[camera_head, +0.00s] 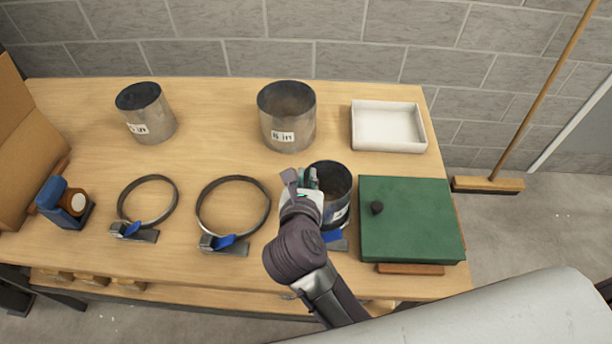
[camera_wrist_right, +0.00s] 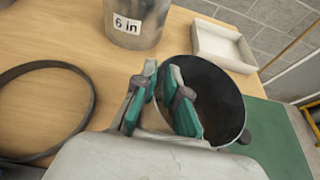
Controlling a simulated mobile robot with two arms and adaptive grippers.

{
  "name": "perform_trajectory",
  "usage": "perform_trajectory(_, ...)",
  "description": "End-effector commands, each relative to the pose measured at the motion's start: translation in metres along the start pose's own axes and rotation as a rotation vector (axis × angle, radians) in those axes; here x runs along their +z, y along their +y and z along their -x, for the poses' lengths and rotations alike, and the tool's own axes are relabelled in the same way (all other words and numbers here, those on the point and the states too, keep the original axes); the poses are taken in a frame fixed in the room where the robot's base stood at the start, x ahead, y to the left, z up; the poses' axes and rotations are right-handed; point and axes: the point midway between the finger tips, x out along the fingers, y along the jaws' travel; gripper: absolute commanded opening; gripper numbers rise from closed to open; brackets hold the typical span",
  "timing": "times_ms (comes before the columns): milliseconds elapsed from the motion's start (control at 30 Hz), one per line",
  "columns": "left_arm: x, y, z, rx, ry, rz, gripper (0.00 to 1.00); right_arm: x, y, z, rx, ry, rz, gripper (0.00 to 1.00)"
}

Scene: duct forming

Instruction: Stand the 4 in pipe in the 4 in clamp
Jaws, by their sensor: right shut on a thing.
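A short dark metal pipe (camera_head: 337,184) stands roughly upright at the right-centre of the table; its dark open mouth also shows in the wrist view (camera_wrist_right: 215,95). My right gripper (camera_head: 306,183) is shut on its left rim, one finger inside the mouth and one outside. The pipe's label is mostly hidden by my gripper. Just below the pipe, a clamp's blue lever and grey base (camera_head: 336,241) show. That clamp's ring is hidden behind the pipe and my arm, so I cannot tell whether the pipe is inside it or above it. My left gripper is not in view.
Two empty ring clamps lie left, a smaller one (camera_head: 174,193) and a larger one (camera_head: 268,205). Behind stand a labelled pipe (camera_head: 155,118) and a 6 in pipe (camera_head: 290,112). A white tray (camera_head: 421,139) and green box (camera_head: 415,225) are right.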

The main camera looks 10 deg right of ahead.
Motion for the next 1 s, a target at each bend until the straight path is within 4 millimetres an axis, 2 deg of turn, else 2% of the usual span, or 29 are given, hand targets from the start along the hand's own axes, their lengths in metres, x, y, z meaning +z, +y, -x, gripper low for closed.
perform_trajectory(33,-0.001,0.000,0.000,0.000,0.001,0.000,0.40,0.000,0.000,0.000,0.000,-0.001,0.000,0.16)
perform_trajectory(167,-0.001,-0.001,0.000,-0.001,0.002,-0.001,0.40,0.000,0.000,0.000,0.000,-0.001,0.000,0.38)
perform_trajectory(200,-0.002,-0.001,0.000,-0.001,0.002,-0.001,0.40,0.000,0.000,0.000,0.000,-0.001,0.000,0.40)
perform_trajectory(533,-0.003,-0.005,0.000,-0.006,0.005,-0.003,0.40,-0.001,0.000,0.004,0.001,0.002,0.000,0.40)
perform_trajectory(900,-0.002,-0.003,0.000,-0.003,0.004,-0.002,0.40,-0.001,0.000,0.061,0.001,0.002,-0.001,0.40)
perform_trajectory(1000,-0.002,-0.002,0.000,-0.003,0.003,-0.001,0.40,-0.001,0.000,0.070,0.001,0.001,0.000,0.40)
